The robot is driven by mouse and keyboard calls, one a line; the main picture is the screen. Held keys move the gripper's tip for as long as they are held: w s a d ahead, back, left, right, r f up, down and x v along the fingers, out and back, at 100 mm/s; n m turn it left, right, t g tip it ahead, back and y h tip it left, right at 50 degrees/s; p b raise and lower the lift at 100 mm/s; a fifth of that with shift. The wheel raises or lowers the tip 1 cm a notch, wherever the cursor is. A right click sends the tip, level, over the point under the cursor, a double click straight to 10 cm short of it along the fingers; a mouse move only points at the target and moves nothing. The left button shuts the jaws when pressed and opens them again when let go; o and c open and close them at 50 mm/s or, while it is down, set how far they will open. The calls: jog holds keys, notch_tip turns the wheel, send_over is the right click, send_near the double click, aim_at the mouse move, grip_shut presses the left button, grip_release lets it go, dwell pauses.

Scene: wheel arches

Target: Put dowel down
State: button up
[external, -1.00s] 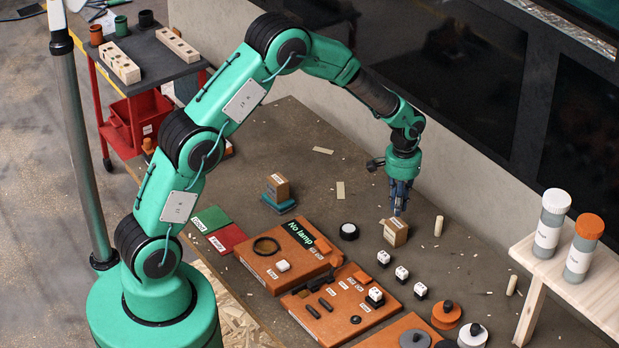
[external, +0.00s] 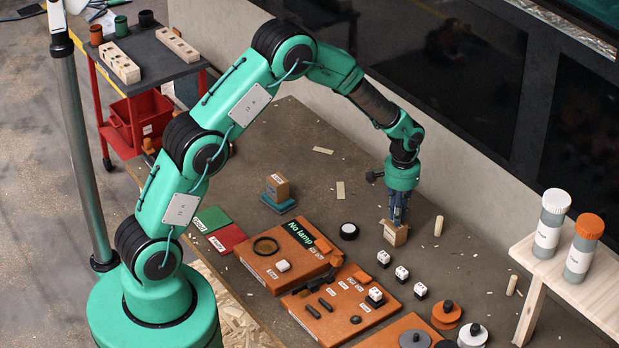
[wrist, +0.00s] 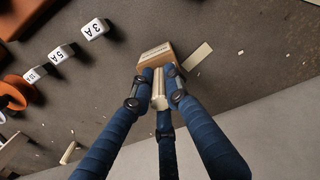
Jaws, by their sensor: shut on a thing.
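My gripper (external: 397,220) points down at a small labelled wooden block (external: 394,236) on the table. In the wrist view its blue fingers (wrist: 160,80) are shut on a pale dowel (wrist: 159,89). The block (wrist: 154,54) shows just beyond the fingertips there. The dowel's lower end is hidden, so I cannot tell whether it sits in the block. In the external view the fingers hide the held dowel. Another pale dowel (external: 438,226) stands upright to the right of the block, and one more (external: 511,285) is near the bench leg.
Several white labelled cubes (external: 401,273) stand in front of the block. Orange panels (external: 283,262) lie to the left, with a black-rimmed round piece (external: 349,231) nearby. A wooden bench (external: 566,272) with two bottles is at right. The wall runs behind.

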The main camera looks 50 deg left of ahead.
jog(key=o, duration=0.8)
jog(key=shift+f, duration=0.1)
notch_tip(320, 180, up, 12)
jog(key=shift+r+p, duration=0.15)
jog(key=shift+p, duration=0.65)
